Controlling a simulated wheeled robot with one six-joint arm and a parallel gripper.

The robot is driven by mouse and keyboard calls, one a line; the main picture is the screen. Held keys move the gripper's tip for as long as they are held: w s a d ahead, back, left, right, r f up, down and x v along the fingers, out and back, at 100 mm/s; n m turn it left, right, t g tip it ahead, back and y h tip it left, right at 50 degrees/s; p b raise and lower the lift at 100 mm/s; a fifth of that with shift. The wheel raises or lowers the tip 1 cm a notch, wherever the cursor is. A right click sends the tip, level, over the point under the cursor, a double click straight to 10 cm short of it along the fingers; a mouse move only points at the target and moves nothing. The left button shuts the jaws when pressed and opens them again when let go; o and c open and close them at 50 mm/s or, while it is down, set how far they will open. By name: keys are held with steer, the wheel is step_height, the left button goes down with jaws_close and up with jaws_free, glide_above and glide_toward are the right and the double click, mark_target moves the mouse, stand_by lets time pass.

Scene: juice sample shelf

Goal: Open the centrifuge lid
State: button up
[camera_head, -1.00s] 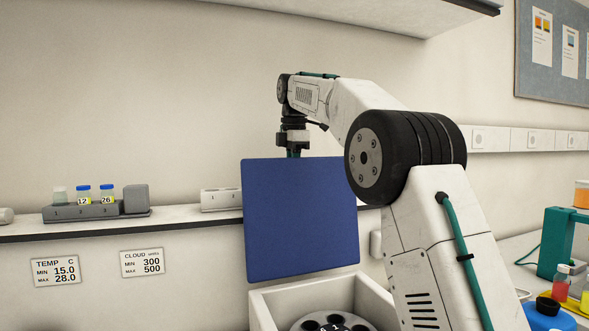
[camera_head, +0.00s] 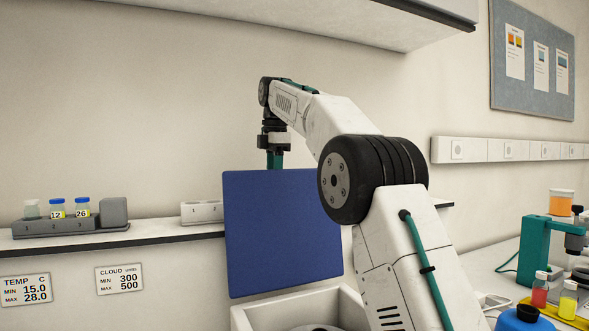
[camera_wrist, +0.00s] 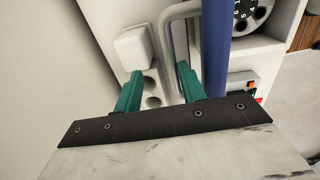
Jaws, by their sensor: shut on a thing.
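The centrifuge lid (camera_head: 283,235) is a blue panel standing nearly upright above the white centrifuge body (camera_head: 240,320). In the wrist view the lid (camera_wrist: 216,50) is seen edge-on, right of the fingers, with a grey bent handle bar (camera_wrist: 166,28) on its left. My gripper (camera_head: 275,162) is at the lid's top edge, partly hidden behind it. In the wrist view my gripper's teal fingers (camera_wrist: 160,80) are on either side of the handle bar, shut on it. The rotor (camera_wrist: 245,14) shows in the open centrifuge.
A wall shelf (camera_head: 150,232) behind carries a rack (camera_head: 70,225) with vials and a white holder (camera_head: 201,212). An overhead cabinet (camera_head: 330,20) hangs above. At the right are a teal stand (camera_head: 535,245), an orange-filled jar (camera_head: 561,203) and small bottles (camera_head: 540,290).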

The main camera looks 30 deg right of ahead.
steer(key=s+a+r, duration=0.1)
steer(key=s+r, duration=0.1)
steer(key=s, duration=1.4)
steer(key=shift+a, duration=0.4)
steer(key=shift+w+r, duration=0.1)
steer(key=w+r, duration=0.4)
steer(key=w, duration=0.3)
steer(key=shift+w+d+r, duration=0.2)
steer(key=shift+w+d, duration=0.05)
steer(key=shift+d, duration=0.05)
